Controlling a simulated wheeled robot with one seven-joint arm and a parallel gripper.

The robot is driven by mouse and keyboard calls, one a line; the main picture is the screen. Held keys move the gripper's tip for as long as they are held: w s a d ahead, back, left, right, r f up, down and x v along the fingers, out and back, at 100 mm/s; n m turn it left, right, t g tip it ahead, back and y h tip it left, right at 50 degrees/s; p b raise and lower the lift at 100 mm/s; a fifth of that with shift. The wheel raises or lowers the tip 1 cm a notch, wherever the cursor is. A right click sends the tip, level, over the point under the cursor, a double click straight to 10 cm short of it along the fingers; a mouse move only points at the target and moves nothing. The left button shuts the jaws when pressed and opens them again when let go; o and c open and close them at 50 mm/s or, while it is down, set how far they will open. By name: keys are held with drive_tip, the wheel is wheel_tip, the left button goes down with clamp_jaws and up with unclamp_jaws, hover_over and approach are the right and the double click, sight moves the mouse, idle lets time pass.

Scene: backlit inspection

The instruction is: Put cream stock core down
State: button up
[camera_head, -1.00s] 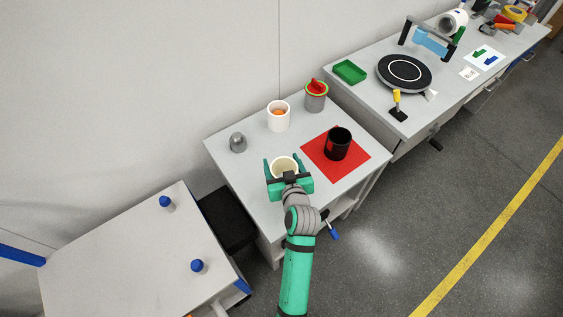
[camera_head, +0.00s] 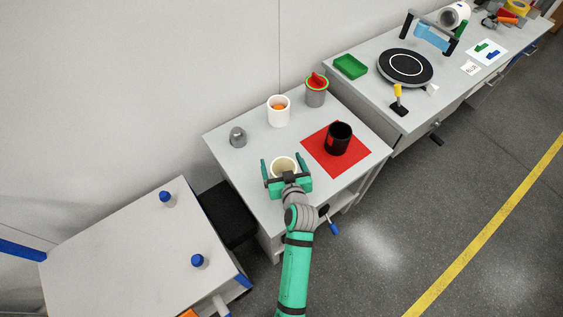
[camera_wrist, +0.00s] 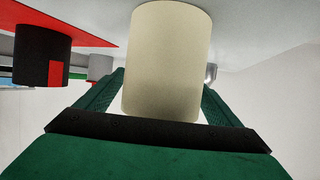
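The cream stock core (camera_head: 284,167) is a pale hollow cylinder. It appears to stand upright on the near part of the small grey table (camera_head: 240,178), left of the red mat (camera_head: 357,160). My gripper (camera_head: 284,165) has one green finger on each side of it. The fingers look spread, with narrow gaps beside the core. In the wrist view the core (camera_wrist: 166,60) fills the middle between the green fingers (camera_wrist: 166,95).
A black cup-like cylinder (camera_head: 338,139) stands on the red mat. A white cup with orange inside (camera_head: 278,112), a grey canister with red and green top (camera_head: 316,93) and a grey dome (camera_head: 238,137) stand farther back. Bare tabletop lies between them and my gripper.

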drive_tip(key=shift+r, duration=0.15)
drive_tip(key=shift+m+h, duration=0.7)
drive_tip(key=shift+h, duration=0.1)
drive_tip(key=s+d, duration=0.1)
drive_tip(key=s, duration=0.4)
drive_tip(key=s+d+r, duration=0.1)
drive_tip(key=s, duration=0.5)
drive_tip(key=s+d, duration=0.1)
drive_tip(key=s, duration=0.5)
drive_tip(key=shift+s+d+r, duration=0.2)
drive_tip(key=shift+d+r, duration=0.05)
drive_tip(key=s+a+r+t, duration=0.1)
drive_tip(key=s+r, duration=0.2)
drive_tip(key=s, duration=0.7)
drive_tip(key=s+a+r+m+t+h, duration=0.1)
drive_tip(key=s+a+r, duration=0.1)
drive_tip(key=s, duration=0.9)
drive_tip(key=shift+s+r, duration=0.25)
drive_tip(key=shift+r, duration=0.15)
